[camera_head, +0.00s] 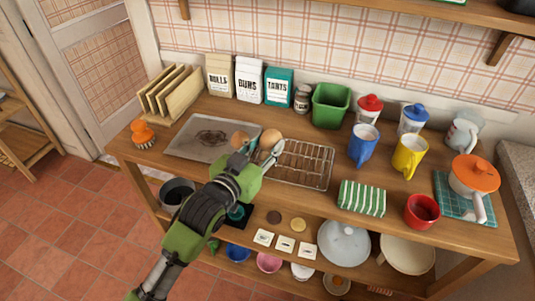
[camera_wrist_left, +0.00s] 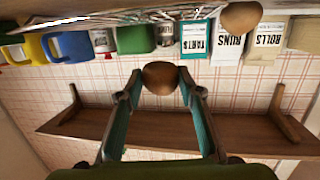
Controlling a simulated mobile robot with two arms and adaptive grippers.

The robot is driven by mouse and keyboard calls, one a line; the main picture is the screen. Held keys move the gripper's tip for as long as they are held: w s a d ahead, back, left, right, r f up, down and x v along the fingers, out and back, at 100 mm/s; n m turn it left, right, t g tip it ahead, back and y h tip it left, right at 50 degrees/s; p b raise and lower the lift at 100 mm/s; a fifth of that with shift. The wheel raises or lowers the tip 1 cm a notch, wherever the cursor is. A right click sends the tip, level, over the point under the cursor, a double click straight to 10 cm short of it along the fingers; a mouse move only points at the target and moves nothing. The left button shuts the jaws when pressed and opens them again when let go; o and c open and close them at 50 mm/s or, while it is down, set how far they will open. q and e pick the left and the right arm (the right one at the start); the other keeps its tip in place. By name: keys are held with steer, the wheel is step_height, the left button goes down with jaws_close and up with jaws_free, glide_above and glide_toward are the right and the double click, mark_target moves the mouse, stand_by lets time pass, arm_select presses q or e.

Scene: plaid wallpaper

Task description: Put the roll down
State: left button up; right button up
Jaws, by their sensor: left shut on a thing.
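My left gripper (camera_head: 262,148) reaches over the worktop from the front, its fingers shut on a round brown roll (camera_head: 271,138). In the left wrist view, which is upside down, the held roll (camera_wrist_left: 160,78) sits between the tips of the teal-lined fingers (camera_wrist_left: 161,88). The head view places it near the seam between a dark-stained baking tray (camera_head: 188,150) and a wire cooling rack (camera_head: 318,165); its exact height above them is unclear. A second brown roll (camera_head: 240,139) lies at the tray's right end, left of the gripper, and also shows in the wrist view (camera_wrist_left: 241,17).
Paper bags (camera_head: 249,80) and a green tub (camera_head: 331,105) stand behind. A blue mug (camera_head: 363,146), a yellow mug (camera_head: 409,156) and a striped cloth (camera_head: 362,198) are to the right. An orange brush (camera_head: 142,133) is at the left. The rack's right part is bare.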

mark_target(267, 156)
arm_select(q)
steer(key=shift+w+f, duration=0.85)
steer(key=shift+f, duration=1.8)
steer(key=shift+w, duration=0.1)
steer(key=shift+f, duration=0.2)
steer(key=o, duration=1.1)
steer(key=shift+r, duration=0.15)
steer(key=v, duration=1.2)
